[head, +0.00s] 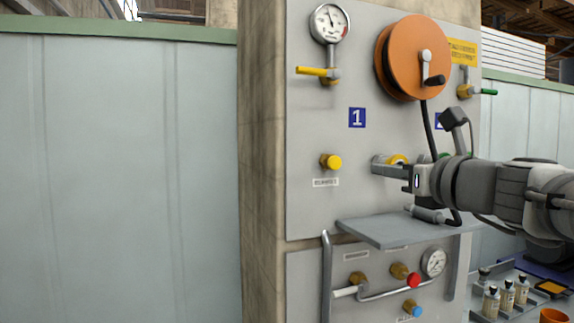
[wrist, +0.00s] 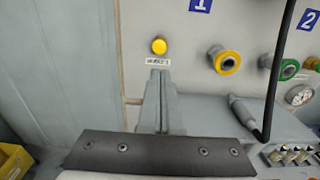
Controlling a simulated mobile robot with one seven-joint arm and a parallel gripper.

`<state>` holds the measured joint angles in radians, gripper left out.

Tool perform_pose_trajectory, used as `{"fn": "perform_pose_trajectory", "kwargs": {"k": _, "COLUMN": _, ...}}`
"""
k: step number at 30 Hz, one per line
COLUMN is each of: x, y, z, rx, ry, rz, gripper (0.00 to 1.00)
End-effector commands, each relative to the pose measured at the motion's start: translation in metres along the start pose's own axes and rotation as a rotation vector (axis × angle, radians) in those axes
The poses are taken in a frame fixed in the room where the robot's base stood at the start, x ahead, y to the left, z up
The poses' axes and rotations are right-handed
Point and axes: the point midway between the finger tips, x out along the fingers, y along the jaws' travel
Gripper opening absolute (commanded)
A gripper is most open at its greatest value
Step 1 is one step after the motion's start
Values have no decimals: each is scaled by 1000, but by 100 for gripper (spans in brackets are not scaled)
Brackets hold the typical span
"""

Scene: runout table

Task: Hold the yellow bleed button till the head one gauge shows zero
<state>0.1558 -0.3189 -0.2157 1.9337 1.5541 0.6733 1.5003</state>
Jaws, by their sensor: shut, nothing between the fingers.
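The yellow bleed button (head: 331,161) sits on the grey panel above a small white label, below and left of the blue "1" plate. It also shows in the wrist view (wrist: 159,46), just beyond my fingertips. The head one gauge (head: 329,23) is at the panel's top left; its needle looks roughly upward, a little left, but the scale is too small to read. My gripper (head: 377,165) is shut and empty, right of the button in the head view. In the wrist view its fingers (wrist: 158,73) point towards the button and look apart from it.
A yellow-ringed coupling (wrist: 228,62) is right of the button. A yellow-handled valve (head: 312,71) is under the gauge. An orange hose reel (head: 404,57) hangs above my gripper. A grey shelf (head: 385,230) juts out below, with lower valves (head: 413,280) beneath.

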Motion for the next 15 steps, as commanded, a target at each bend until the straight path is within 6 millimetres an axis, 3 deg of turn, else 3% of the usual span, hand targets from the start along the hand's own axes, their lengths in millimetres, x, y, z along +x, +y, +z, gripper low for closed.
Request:
{"fn": "perform_pose_trajectory", "kwargs": {"k": 5, "x": 21, "y": 0, "z": 0, "rx": 1, "ry": 3, "rz": 2, "gripper": 0}}
{"fn": "perform_pose_trajectory", "kwargs": {"k": 15, "x": 88, "y": 1, "z": 0, "rx": 1, "ry": 3, "rz": 3, "gripper": 0}}
